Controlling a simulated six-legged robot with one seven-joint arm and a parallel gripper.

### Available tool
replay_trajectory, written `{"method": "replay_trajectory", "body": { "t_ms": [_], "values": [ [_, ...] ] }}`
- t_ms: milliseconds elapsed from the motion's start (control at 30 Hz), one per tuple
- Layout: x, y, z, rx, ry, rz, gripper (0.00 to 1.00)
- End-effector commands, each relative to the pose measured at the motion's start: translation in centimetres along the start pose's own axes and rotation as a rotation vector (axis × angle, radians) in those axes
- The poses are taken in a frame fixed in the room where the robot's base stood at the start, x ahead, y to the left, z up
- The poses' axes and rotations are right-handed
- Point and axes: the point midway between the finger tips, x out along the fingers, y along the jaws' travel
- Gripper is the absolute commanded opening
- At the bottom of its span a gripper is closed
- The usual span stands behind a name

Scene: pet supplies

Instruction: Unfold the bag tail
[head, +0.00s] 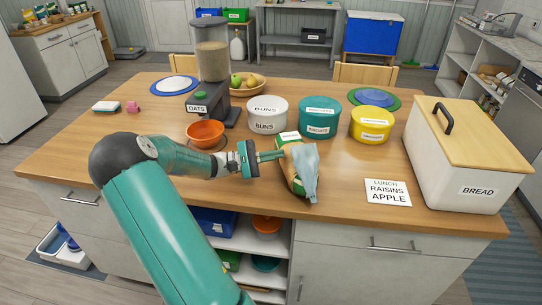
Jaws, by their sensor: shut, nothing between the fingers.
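A bag (295,170) in orange, green and white lies on the wooden counter near its front edge. Its pale grey-blue tail (306,166) lies folded over the bag's right side and hangs down toward the front edge. My gripper (281,155) comes in from the left, its fingers shut with nothing between them. The fingertips are at the upper left of the bag, close to a white label on it. I cannot tell whether they touch it. The bag's underside is hidden.
An orange bowl (205,130) stands left of the bag under a oats dispenser (212,62). Behind stand a white buns tub (267,115), a teal tub (320,117) and a yellow tub (371,125). A card (388,192) and a bread bin (455,170) are at the right. Counter between bag and card is clear.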

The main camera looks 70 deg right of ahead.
Motion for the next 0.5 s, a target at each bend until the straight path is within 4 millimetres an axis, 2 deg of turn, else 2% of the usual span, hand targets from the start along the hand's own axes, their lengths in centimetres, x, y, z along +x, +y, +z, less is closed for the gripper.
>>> {"method": "replay_trajectory", "body": {
  "t_ms": [33, 200, 333, 500],
  "values": [
    [1.1, -0.1, 0.1, -0.002, -0.002, -0.002, 0.0],
    [4.1, -0.1, 0.1, -0.002, -0.001, -0.004, 0.0],
    [5.6, -0.1, 0.0, -0.001, 0.0, -0.002, 0.0],
    [6.4, -0.1, 0.0, -0.001, 0.001, -0.001, 0.0]
  ]
}}
